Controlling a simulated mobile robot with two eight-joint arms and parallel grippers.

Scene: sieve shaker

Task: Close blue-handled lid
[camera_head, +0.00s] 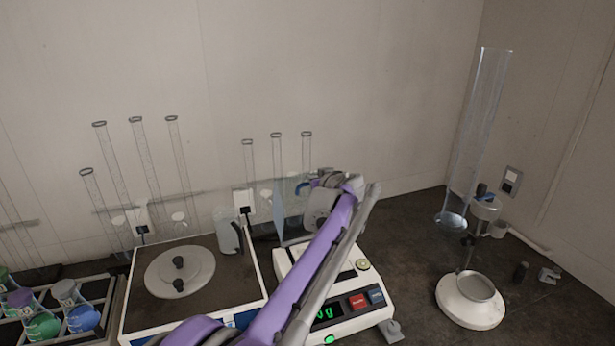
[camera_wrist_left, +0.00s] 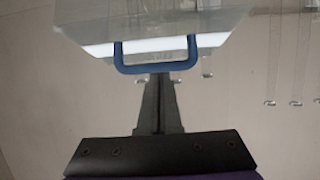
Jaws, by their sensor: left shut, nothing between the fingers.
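The clear lid (camera_wrist_left: 190,25) with its blue handle (camera_wrist_left: 157,68) fills the top of the left wrist view. In the head view my purple left arm crosses in front of the balance and hides most of the lid and weighing chamber. My right gripper is not in view.
A second device with a round plate (camera_head: 180,270) stands to the left. Several glass tubes (camera_head: 180,150) stand behind. A rack (camera_head: 95,310) with coloured flasks is at far left. A tall clear cylinder (camera_head: 482,130) on a stand is at right. Dark table between is mostly clear.

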